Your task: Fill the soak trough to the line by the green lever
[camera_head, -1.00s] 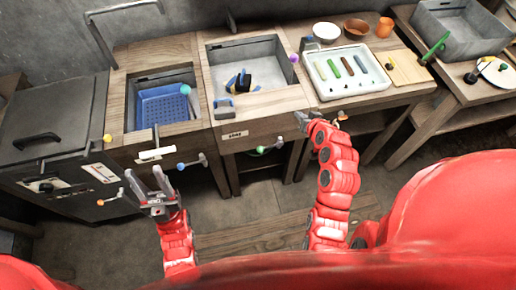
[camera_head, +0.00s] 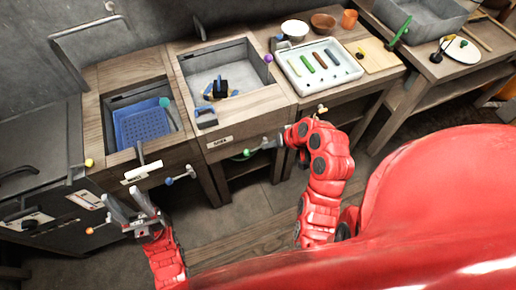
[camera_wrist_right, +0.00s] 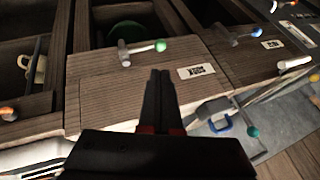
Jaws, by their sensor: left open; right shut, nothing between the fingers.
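The soak trough (camera_head: 233,68) is the grey basin in the middle of the bench, with a label (camera_head: 220,142) on its front that also shows in the right wrist view (camera_wrist_right: 197,71). I cannot make out a fill line or water level. The green lever (camera_head: 247,153) sticks out below its front edge; its green ball shows in the right wrist view (camera_wrist_right: 160,45). My right gripper (camera_wrist_right: 160,73) is shut and empty, its tips close to the green lever but apart from it. My left gripper (camera_head: 135,212) is open and empty, in front of the left basin.
A dark object with blue and yellow parts (camera_head: 220,90) stands in the trough, and a blue handle (camera_head: 206,117) sits at its front rim. The left basin holds a blue crate (camera_head: 143,124); a blue-tipped lever (camera_head: 182,176) is below. A white tray (camera_head: 318,64) lies right.

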